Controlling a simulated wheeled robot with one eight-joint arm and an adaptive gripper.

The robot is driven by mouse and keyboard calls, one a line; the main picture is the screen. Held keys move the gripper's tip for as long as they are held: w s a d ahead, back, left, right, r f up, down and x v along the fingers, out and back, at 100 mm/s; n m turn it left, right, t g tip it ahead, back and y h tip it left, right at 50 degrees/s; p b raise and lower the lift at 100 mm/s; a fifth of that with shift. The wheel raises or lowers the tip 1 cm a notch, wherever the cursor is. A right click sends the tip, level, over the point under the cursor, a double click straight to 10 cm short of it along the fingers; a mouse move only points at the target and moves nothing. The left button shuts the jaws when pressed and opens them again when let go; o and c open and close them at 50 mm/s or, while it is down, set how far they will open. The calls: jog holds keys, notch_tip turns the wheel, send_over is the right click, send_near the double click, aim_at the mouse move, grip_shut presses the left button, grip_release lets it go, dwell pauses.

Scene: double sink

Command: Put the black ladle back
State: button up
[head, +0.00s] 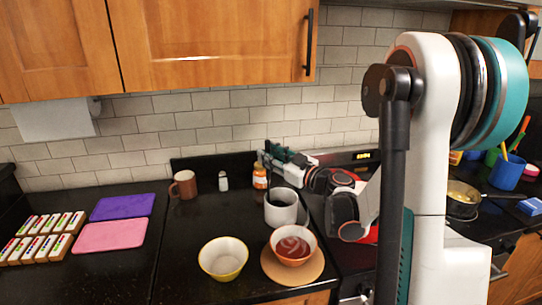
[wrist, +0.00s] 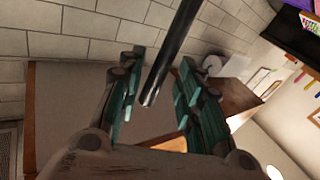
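A black rod (wrist: 168,55), which looks like the black ladle's handle, runs down between my gripper's two teal fingers in the wrist view. Its lower end shows there; the ladle's bowl is not clearly seen. My gripper (wrist: 158,95) is open, with a gap on both sides of the rod. In the head view my gripper (head: 274,153) is above and behind a grey-white utensil pot (head: 281,213), near the back wall. The pot's inside looks dark, and I cannot tell what stands in it.
A bowl of red soup (head: 292,246) sits on a round wooden board (head: 279,275). A yellow-rimmed bowl (head: 223,262) stands left of it. A brown mug (head: 185,185), white shaker (head: 223,182) and orange jar (head: 260,178) stand near the wall. The counter between the mug and yellow bowl is clear.

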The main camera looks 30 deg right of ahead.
jog(key=p+v, duration=0.1)
jog(key=v, duration=1.1)
jog(key=shift+p, duration=0.3)
